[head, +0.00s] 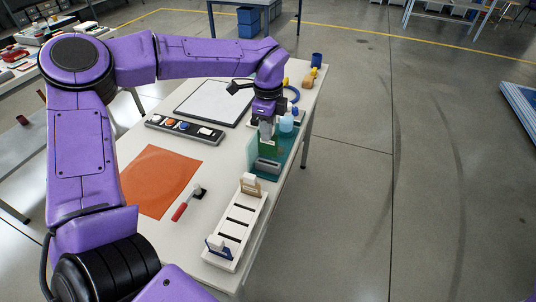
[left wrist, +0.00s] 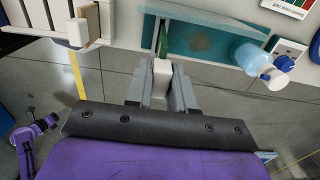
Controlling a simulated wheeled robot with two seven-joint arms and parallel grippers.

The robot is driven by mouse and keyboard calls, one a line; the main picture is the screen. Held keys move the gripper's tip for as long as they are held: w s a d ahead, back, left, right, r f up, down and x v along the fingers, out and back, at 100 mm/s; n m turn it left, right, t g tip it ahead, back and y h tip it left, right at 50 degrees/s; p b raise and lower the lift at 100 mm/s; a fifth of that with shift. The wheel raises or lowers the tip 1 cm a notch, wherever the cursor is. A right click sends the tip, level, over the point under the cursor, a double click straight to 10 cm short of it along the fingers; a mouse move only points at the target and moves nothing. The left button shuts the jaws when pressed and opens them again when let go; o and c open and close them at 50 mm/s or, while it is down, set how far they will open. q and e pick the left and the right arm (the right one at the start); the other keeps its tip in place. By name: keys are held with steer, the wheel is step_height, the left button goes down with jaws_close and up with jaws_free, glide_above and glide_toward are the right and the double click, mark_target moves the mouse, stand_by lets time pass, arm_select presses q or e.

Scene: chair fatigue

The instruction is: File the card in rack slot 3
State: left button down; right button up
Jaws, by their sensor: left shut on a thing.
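My left gripper (head: 267,134) is shut on the white grip block of a green card, above the teal stand (head: 285,152). In the left wrist view the white block sits between the fingers (left wrist: 161,82), with the narrow green edge of the card (left wrist: 163,42) beyond it. I cannot tell whether the card touches the grey slotted block (head: 267,165) on the stand. The white rack (head: 234,228) lies nearer on the table, with dark slots in its middle. A tan card (head: 252,186) stands at its far end and a blue card (head: 213,246) at its near end. My right gripper is out of view.
An orange mat (head: 160,180), a red-handled tool (head: 183,208), a grey tray of buttons (head: 185,129) and a white board (head: 213,101) lie to the left. The table's right edge is close to rack and stand.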

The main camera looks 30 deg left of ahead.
arm_select(q)
steer(key=shift+r+p, duration=0.3)
steer(key=shift+r, duration=0.65)
